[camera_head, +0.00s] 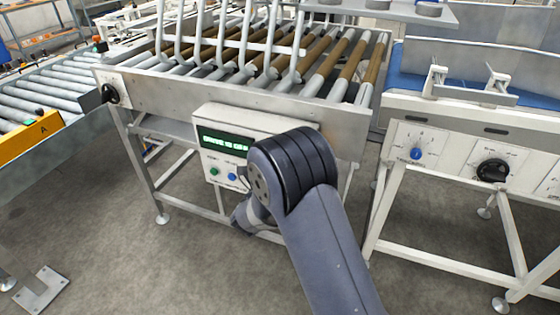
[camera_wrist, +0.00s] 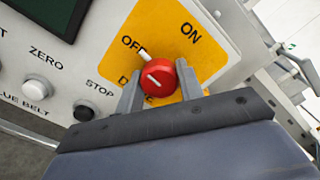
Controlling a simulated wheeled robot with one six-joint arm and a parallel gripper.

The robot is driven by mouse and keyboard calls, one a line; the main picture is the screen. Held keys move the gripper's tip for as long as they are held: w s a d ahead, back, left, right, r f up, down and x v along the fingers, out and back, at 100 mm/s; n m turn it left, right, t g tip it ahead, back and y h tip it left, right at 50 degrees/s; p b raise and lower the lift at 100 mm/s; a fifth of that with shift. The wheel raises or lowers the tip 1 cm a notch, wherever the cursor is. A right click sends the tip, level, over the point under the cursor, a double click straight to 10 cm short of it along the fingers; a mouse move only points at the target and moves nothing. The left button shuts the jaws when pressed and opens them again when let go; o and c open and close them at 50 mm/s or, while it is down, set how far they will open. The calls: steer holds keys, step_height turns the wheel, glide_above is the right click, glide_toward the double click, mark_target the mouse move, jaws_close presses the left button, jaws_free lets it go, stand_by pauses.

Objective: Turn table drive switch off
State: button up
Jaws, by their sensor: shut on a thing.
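The table drive switch (camera_wrist: 157,77) is a round red knob with a white line on a yellow panel patch (camera_wrist: 204,58) marked OFF and ON. Its white line slants to the upper left, towards the OFF side. My gripper (camera_wrist: 160,88) has one finger on each side of the knob and is shut on it. In the head view my arm hides the gripper and the knob. The control box (camera_head: 256,121) there has a green-lit display (camera_head: 227,142), whose blurred text seems to end in OFF.
In the wrist view, a white ZERO button (camera_wrist: 37,87) and a black STOP button (camera_wrist: 83,112) sit left of the knob. The roller table (camera_head: 245,97) stands above the control box. A blue-belt conveyor (camera_head: 455,93) is at the right. Open floor (camera_head: 110,250) lies at the lower left.

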steer(key=shift+n+p, duration=0.35)
steer(key=shift+n, duration=0.25)
steer(key=o, duration=1)
steer(key=shift+s, duration=0.15)
steer(key=v, duration=1)
steer(key=shift+s+a+b, duration=0.15)
steer(key=shift+s+b, duration=0.1)
steer(key=shift+b, duration=0.05)
